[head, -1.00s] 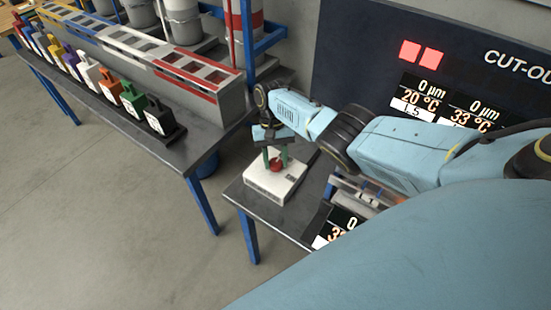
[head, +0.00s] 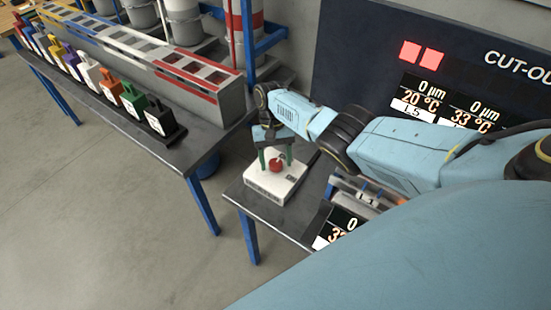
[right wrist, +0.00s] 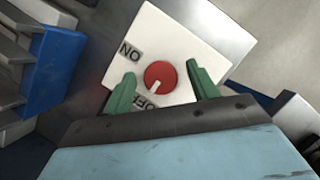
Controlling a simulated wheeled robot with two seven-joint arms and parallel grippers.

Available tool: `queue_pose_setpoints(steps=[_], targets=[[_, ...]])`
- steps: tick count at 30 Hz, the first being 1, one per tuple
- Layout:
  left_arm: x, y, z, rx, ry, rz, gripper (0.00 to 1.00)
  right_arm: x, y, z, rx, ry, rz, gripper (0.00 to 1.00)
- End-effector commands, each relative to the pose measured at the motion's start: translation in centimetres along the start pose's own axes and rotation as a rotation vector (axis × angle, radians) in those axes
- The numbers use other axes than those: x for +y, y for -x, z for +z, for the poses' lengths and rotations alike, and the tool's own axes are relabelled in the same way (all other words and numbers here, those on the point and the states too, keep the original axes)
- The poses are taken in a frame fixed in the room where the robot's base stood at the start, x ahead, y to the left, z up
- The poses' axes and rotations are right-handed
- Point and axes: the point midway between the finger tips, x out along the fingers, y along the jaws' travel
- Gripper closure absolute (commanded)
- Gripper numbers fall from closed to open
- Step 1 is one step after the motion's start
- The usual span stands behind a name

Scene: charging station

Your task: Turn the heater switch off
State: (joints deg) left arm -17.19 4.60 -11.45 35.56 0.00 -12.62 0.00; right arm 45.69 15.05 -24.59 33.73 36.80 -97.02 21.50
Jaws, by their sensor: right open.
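The heater switch is a white box (head: 265,191) with a red round knob (head: 277,165) on top. In the right wrist view the knob (right wrist: 161,73) has a white pointer mark directed toward the printed OFF label (right wrist: 152,102). The ON label (right wrist: 130,50) is to its upper left. My right gripper (head: 277,161) is above the box, with green fingers apart on either side of the knob. It is open and holds nothing; gaps show beside the knob in the right wrist view (right wrist: 163,88). My left gripper is out of view.
The box stands on a dark metal table (head: 255,205). A longer bench (head: 180,156) at left carries several coloured plugs and a grey rack (head: 225,100). A dark display panel (head: 350,65) stands behind my right arm. Open floor (head: 100,220) lies in front.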

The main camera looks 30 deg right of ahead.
Motion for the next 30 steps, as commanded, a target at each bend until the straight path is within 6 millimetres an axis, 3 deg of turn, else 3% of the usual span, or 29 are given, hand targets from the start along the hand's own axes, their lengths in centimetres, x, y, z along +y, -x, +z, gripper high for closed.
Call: queue_pose_setpoints(steps=[5, 18, 24, 30], targets=[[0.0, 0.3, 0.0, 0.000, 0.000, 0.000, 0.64, 0.0, 2.2, -0.1, 0.004, -0.001, -0.002, 0.41], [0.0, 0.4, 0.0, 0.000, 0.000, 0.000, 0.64, 0.0, 11.3, -0.1, 0.003, 0.000, -0.001, 0.41], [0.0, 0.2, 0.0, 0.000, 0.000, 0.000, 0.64, 0.0, 13.1, 0.0, 0.001, 0.001, 0.000, 0.41], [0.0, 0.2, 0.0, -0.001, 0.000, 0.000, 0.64, 0.0, 13.3, 0.0, 0.000, 0.001, 0.000, 0.41]])
